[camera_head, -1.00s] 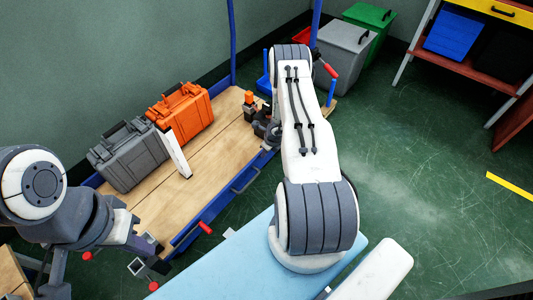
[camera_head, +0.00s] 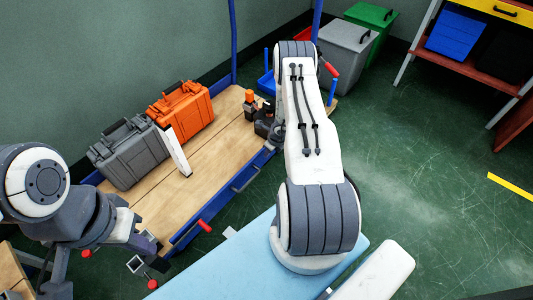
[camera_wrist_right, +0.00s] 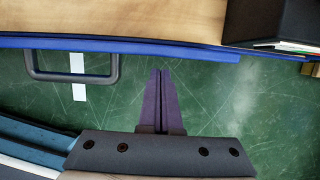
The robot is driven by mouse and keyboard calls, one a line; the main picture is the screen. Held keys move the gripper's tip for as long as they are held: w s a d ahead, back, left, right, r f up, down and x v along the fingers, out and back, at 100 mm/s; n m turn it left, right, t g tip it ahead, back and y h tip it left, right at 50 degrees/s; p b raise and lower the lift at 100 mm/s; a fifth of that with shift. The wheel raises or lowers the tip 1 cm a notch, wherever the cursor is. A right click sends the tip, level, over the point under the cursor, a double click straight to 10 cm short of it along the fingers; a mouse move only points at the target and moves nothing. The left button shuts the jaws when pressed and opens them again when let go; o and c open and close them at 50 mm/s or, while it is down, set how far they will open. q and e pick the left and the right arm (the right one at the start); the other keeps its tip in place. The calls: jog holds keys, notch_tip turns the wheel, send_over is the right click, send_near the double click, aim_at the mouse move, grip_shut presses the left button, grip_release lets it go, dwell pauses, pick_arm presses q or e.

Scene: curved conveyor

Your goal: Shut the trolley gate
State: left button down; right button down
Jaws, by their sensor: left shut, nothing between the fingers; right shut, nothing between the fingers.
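The trolley (camera_head: 205,185) has a wooden deck and blue frame. Its blue gate (camera_head: 190,238) runs along the near long side, with a grey handle (camera_head: 245,179). In the right wrist view the gate (camera_wrist_right: 190,50) lies close along the deck edge, with its handle (camera_wrist_right: 75,78) at left; I cannot tell whether it is latched. My right gripper (camera_wrist_right: 160,74) is shut and empty, its tips just short of the blue edge, right of the handle. My arm mostly hides it in the head view. My left gripper (camera_head: 154,246) is small near the trolley's near left corner.
A grey case (camera_head: 130,155), an orange case (camera_head: 182,112) and a white panel (camera_head: 176,150) stand on the deck. Bottles (camera_head: 250,100) stand at its far end. Grey (camera_head: 344,55) and green (camera_head: 372,22) bins are beyond. Green floor is clear at right.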

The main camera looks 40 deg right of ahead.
notch_tip(320, 180, up, 9)
jog(key=p, duration=0.5)
jog(key=w+a+r+n+y, duration=0.1)
jog(key=w+a+r+n, duration=0.25)
jog(key=a+r, duration=0.3)
jog(key=w+a+r+n+y, duration=0.1)
jog(key=w+a+r+n, duration=0.2)
jog(key=a+r+n, duration=0.3)
jog(key=s+a+r+n+g+y, duration=0.1)
jog(key=s+a+r+n, duration=0.1)
jog(key=a+r+n, duration=0.45)
jog(key=s+a+r+n, duration=0.1)
jog(key=a+r, duration=0.3)
jog(key=a, duration=0.6)
jog(key=s+a+r+n+g, duration=0.2)
jog(key=s+a+r+n, duration=0.8)
jog(key=s, duration=0.3)
jog(key=s+d+r+n+h, duration=0.1)
jog(key=s+r+n, duration=0.1)
jog(key=s+n, duration=0.6)
jog(key=s+d+r+n+h, duration=0.1)
jog(key=s+r+n+h, duration=0.1)
jog(key=s+n, duration=0.55)
notch_tip(320, 180, up, 24)
jog(key=s+m+p, duration=0.1)
jog(key=p, duration=2.3)
jog(key=shift+s+m+g, duration=0.2)
jog(key=shift+m+g, duration=0.1)
jog(key=shift+m, duration=0.05)
